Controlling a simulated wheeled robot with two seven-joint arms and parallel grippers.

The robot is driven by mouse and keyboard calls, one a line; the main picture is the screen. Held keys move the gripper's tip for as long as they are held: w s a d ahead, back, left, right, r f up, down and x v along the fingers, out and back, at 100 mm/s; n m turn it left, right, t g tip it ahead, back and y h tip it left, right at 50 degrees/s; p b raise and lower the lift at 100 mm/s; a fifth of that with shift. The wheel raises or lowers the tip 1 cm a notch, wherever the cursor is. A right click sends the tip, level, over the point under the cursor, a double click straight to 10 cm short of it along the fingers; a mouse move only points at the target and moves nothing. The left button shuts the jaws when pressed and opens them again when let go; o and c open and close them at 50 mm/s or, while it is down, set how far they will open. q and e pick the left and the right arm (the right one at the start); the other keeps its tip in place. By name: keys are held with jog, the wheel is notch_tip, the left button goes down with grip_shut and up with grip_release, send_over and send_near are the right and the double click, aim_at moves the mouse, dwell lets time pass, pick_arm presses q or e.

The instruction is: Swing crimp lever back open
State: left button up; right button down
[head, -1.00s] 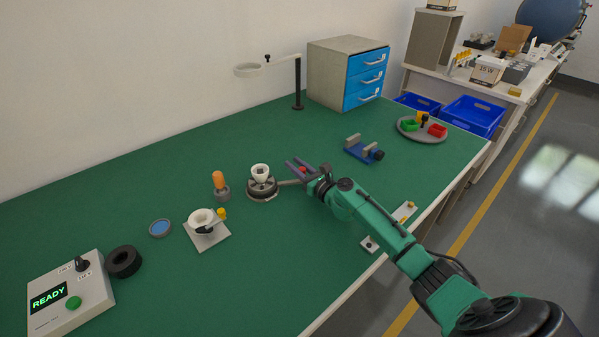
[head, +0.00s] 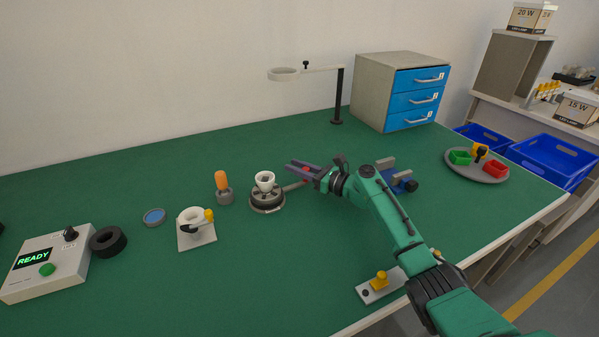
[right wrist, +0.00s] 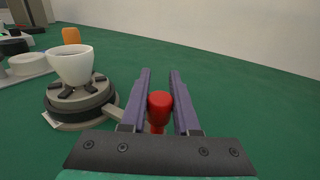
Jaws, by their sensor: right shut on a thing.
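The crimp lever (head: 295,186) is a thin arm reaching right from the round dark crimp base (head: 267,204), with a red knob (right wrist: 160,106) at its outer end. A white cup-shaped part (head: 265,181) sits upright on the base. My right gripper (head: 291,170) has its purple fingers on either side of the red knob and is shut on it. In the right wrist view the lever (right wrist: 114,113) runs from the base toward the fingers and is partly hidden by the left finger. My left gripper is not in view.
A blue vise-like fixture (head: 402,182) lies behind my right arm. A ring-topped stand (head: 338,100) is at the back. The green mat is clear in front of the base.

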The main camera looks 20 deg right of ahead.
jog(key=shift+r, duration=0.15)
jog(key=c, duration=0.8)
grip_release()
jog(key=shift+w, duration=0.1)
jog(key=shift+c, duration=0.2)
jog(key=shift+o, duration=0.9)
jog(key=v, duration=1.4)
jog(key=shift+d, duration=0.15)
